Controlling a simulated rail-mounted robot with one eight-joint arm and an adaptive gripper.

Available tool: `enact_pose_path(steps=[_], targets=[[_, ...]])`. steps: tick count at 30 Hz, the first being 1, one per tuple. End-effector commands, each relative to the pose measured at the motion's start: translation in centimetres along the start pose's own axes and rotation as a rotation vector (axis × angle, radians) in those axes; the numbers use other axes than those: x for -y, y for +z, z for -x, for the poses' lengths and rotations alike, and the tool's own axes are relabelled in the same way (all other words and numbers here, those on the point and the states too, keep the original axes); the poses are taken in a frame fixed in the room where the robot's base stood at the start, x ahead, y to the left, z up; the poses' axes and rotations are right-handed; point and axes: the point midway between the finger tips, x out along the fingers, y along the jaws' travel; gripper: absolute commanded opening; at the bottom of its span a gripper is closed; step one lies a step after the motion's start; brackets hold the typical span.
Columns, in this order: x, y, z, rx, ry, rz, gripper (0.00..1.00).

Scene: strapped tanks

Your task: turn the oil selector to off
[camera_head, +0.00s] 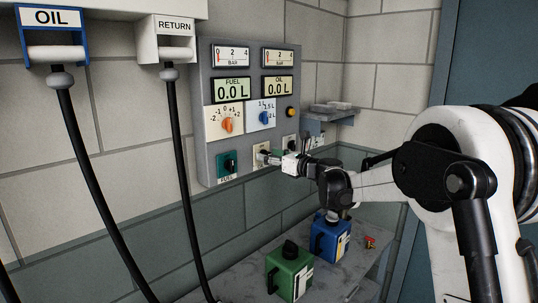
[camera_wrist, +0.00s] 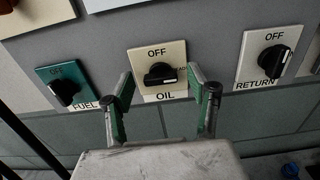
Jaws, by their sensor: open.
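The oil selector (camera_wrist: 161,73) is a black knob on a cream plate, marked OFF above, OIL below and partly hidden lettering at its right. Its bar lies roughly horizontal, with a white mark at the right end, towards that lettering. In the head view the oil selector's plate (camera_head: 261,149) is partly covered by my gripper (camera_head: 272,157). In the wrist view my gripper (camera_wrist: 165,92) is open, its two fingers apart below and to either side of the knob. Nothing is between the fingers. I cannot tell whether they touch the panel.
A teal fuel selector (camera_wrist: 65,89) is left of the oil one, and a white return selector (camera_wrist: 270,60) is right. Oil (camera_head: 52,52) and return (camera_head: 172,54) hose nozzles hang at left. Green (camera_head: 288,272) and blue (camera_head: 328,241) tanks stand on the bench below.

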Motion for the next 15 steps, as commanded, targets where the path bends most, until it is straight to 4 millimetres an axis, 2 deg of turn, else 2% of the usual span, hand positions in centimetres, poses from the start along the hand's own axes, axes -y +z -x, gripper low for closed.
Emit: enact_pose_path(steps=[11,15], targets=[[0.0,-0.01,-0.56,0.0,0.0,0.0,0.54],[0.0,-0.01,-0.55,0.0,0.0,0.0,0.37]])
